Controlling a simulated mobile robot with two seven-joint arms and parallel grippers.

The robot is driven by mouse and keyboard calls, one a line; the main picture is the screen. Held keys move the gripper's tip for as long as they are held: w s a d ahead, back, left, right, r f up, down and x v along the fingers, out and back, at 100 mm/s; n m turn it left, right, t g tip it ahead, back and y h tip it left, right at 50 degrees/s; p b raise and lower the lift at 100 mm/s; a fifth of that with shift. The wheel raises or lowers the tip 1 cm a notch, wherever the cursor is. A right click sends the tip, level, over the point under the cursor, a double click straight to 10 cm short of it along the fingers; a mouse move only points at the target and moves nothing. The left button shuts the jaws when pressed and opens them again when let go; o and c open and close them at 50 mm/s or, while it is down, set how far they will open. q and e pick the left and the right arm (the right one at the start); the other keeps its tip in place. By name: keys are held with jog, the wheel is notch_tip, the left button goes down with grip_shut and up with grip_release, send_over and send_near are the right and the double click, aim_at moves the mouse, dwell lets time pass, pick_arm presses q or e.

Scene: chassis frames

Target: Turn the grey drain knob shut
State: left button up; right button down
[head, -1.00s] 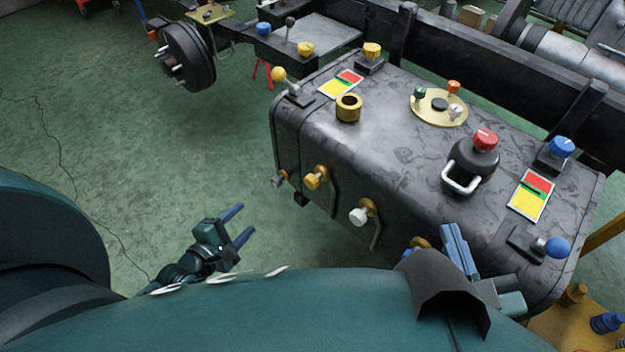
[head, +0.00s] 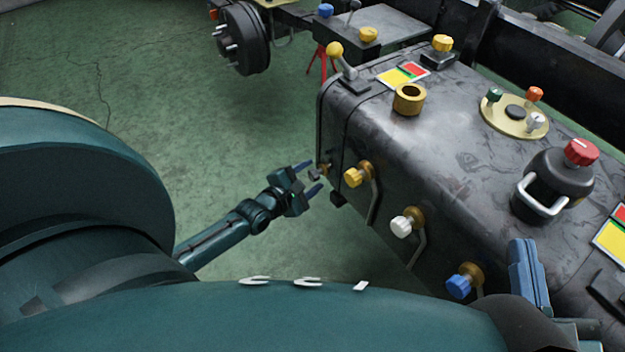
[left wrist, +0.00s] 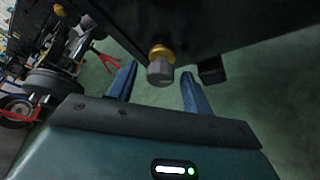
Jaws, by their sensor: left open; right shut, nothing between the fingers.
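The grey drain knob (left wrist: 160,72) sits on a brass fitting on the tank's side in the left wrist view. In the head view the knob (head: 314,176) is small and partly hidden by my left gripper (head: 312,177). My left gripper is open, with one blue finger on each side of the knob in both views. I cannot tell whether either finger touches it. My right gripper (head: 528,277) is shut and empty, by the near side of the dark tank (head: 455,135).
A yellow knob (head: 354,177), a white knob (head: 402,227) and a blue knob (head: 459,287) stick out along the same tank side, with pipes beside them. A black block (left wrist: 211,70) hangs right of the grey knob. The green floor (head: 240,130) left of the tank is open.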

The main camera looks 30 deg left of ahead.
pick_arm(q)
jog(key=shift+w+d+f, duration=0.1)
jog(key=shift+w+f, duration=0.1)
jog(key=shift+w, duration=0.4)
pick_arm(e)
jog(key=shift+w+r, duration=0.1)
jog(key=shift+r, duration=0.45)
pick_arm(q)
jog(key=shift+c, duration=0.5)
jog(key=c, duration=0.9)
jog(key=shift+o, duration=0.2)
pick_arm(e)
jog(key=shift+f, duration=0.2)
